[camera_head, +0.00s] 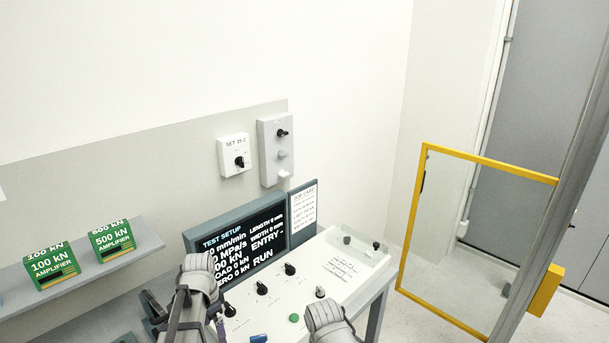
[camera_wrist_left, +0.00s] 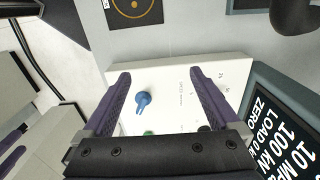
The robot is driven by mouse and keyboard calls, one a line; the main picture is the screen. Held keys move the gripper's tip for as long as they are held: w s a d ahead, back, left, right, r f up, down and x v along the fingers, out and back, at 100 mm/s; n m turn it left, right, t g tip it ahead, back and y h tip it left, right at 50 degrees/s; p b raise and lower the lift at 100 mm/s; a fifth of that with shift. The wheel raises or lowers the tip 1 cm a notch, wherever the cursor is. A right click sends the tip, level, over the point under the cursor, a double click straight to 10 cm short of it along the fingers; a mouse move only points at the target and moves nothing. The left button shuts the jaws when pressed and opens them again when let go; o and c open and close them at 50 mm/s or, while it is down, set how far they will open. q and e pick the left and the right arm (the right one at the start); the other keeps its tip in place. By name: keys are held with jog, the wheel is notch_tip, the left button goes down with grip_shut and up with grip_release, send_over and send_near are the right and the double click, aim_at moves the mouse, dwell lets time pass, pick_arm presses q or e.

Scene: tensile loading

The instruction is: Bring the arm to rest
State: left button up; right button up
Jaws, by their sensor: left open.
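My left arm (camera_head: 197,285) reaches in at the bottom of the head view, in front of the test setup screen (camera_head: 245,238). In the left wrist view my left gripper (camera_wrist_left: 163,78) is open, with its two purple fingers wide apart and nothing between the tips. It is over the white control panel (camera_wrist_left: 180,80). A blue knob (camera_wrist_left: 142,101) shows between the fingers, apart from both. My right arm (camera_head: 333,322) shows at the bottom centre of the head view. Purple parts at the lower left of the wrist view may be my right gripper, but its jaws are unclear.
The panel carries several black knobs (camera_head: 290,269) and a green button (camera_head: 294,317). A shelf (camera_head: 85,282) at the left holds two green amplifier boxes. A yellow-framed clear door (camera_head: 474,165) stands at the right. Switch boxes (camera_head: 275,150) hang on the wall behind.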

pick_arm(q)
jog(key=s+d+f+n+b, duration=0.2)
jog(key=s+d+f+b, duration=0.2)
jog(key=s+d, duration=0.3)
jog(key=s+d+f+n+y+b, duration=0.1)
jog(key=s+d+f+n+b, duration=0.2)
jog(key=s+d, duration=0.4)
jog(key=d+b, duration=0.1)
jog(key=d, duration=0.3)
jog(key=shift+s+d+f, duration=0.15)
jog(key=shift+d+f, duration=0.1)
jog(key=shift+f, duration=0.15)
pick_arm(e)
notch_tip(320, 180, down, 8)
jog(key=shift+s, duration=0.15)
